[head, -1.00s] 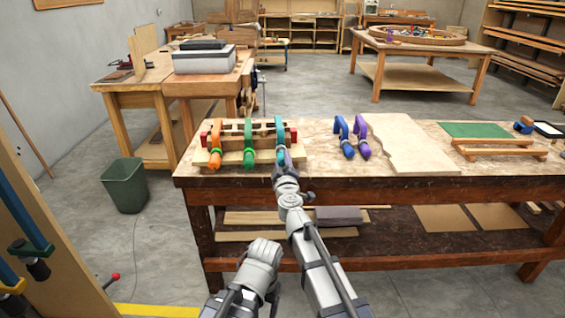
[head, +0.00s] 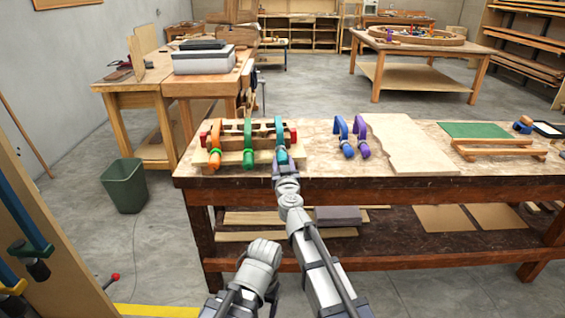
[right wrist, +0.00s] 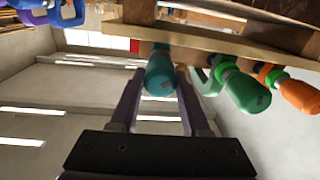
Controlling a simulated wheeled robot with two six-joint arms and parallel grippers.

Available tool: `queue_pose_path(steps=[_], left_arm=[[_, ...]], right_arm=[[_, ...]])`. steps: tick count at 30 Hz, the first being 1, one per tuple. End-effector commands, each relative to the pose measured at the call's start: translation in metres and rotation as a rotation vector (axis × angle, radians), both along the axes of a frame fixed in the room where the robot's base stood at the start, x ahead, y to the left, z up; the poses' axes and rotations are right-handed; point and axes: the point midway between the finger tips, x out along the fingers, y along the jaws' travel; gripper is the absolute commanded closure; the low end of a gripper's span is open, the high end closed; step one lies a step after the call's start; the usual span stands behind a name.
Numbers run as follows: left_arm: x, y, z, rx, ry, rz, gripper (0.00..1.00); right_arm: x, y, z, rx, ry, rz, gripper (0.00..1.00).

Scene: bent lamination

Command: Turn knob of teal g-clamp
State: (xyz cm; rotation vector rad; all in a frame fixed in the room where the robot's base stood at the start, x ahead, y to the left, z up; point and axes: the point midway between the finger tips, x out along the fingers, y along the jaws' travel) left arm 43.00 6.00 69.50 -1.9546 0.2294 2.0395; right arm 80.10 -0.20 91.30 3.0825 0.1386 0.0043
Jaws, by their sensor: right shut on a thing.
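The teal g-clamp (head: 280,128) is the rightmost of three clamps on a bent wooden lamination on the workbench. Its knob (right wrist: 160,73) hangs on the near side and shows between the two fingers of my right gripper (right wrist: 160,88) in the right wrist view. The right gripper is shut on this knob. In the head view the gripper (head: 284,168) is at the bench's front edge, just below the knob. My left arm is folded at the bottom of the head view, and its gripper does not show.
A green clamp (head: 248,140) and an orange clamp (head: 215,140) sit left of the teal one. Blue (head: 343,135) and purple (head: 361,138) clamps lie to the right on the workbench (head: 470,180). A green bin (head: 125,187) stands on the floor at left.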

Motion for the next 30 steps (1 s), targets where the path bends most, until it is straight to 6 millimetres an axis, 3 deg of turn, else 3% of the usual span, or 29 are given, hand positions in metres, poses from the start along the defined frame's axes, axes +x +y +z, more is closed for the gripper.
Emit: queue_pose_path(steps=[30], left_arm=[[0.0,0.0,-0.0012,0.0,0.0,0.0,0.23]], right_arm=[[-0.0003,-0.0021,-0.0013,0.961,0.087,0.0,1.0]])
